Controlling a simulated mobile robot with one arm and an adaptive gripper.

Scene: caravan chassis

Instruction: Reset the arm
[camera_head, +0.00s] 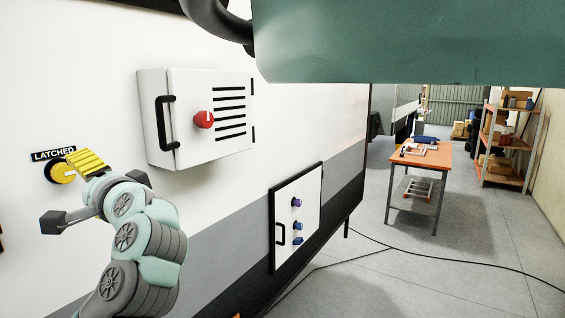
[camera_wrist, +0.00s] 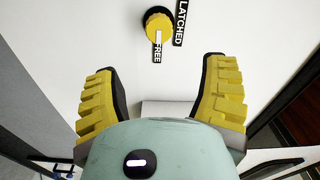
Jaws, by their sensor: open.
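My gripper (camera_head: 86,162) is open and empty in front of the white caravan wall, at the lower left of the head view. In the wrist view its two yellow ridged fingers (camera_wrist: 160,72) stand wide apart with nothing between them. A round yellow knob (camera_head: 61,173) on a black base is on the wall beside my gripper, partly covered by it. The knob (camera_wrist: 158,25) lies beyond the fingertips in the wrist view, apart from them. Its white mark points towards the FREE label (camera_wrist: 157,52). The LATCHED label (camera_head: 53,155) is beside the knob.
A white wall cabinet (camera_head: 200,115) with a black handle and red knob juts out right of my gripper. A lower panel (camera_head: 296,215) has small knobs and a handle. An orange table (camera_head: 425,158) and shelves (camera_head: 508,140) stand farther right. Cables (camera_head: 400,248) cross the open floor.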

